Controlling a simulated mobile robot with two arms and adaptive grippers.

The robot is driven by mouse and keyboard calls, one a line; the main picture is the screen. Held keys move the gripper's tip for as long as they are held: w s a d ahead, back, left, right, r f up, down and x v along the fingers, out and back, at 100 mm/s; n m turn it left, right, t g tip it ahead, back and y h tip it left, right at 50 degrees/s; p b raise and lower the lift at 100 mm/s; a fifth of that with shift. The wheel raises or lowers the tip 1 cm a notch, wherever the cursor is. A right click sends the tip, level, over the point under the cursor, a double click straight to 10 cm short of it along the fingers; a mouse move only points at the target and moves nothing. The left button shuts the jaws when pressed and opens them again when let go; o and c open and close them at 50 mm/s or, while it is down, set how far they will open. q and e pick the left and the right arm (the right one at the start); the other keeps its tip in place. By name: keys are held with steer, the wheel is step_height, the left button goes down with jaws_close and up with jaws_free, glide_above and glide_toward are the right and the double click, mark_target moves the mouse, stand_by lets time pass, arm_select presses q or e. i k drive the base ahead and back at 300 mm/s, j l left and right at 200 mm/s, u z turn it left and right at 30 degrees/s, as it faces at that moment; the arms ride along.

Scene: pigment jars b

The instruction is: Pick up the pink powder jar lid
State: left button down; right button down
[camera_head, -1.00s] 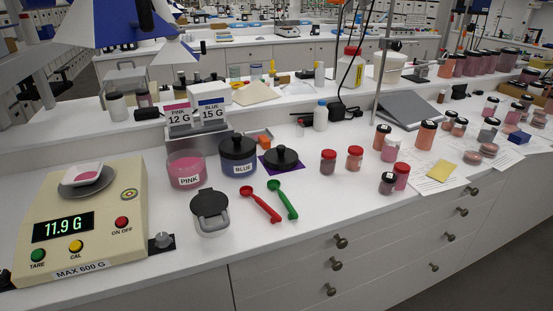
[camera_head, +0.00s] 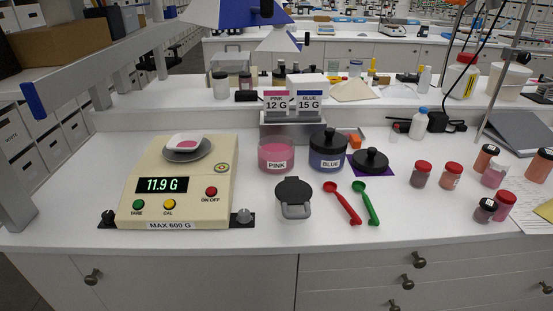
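The pink powder jar (camera_head: 277,157), a clear jar labelled PINK, stands open with pink powder inside. A loose round black lid with a knob (camera_head: 370,160) lies on a small purple mat (camera_head: 386,173), right of the blue powder jar (camera_head: 327,159). The blue jar, labelled BLUE, has a similar black lid (camera_head: 328,138) on it. The loose lid is the only jar lid of this kind off a jar. Neither of my grippers shows in the head view.
A scale (camera_head: 205,177) reading 11.9 G, with pink powder in a white dish (camera_head: 184,142), stands at left. A dark-lidded grey container (camera_head: 294,198), red spoon (camera_head: 342,203) and green spoon (camera_head: 365,203) lie in front of the jars. Small red-lidded jars (camera_head: 421,175) stand at right.

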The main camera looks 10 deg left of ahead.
mark_target(371, 161)
steer(key=u, duration=0.5)
steer(key=l+u, duration=1.1)
steer(key=u, duration=0.2)
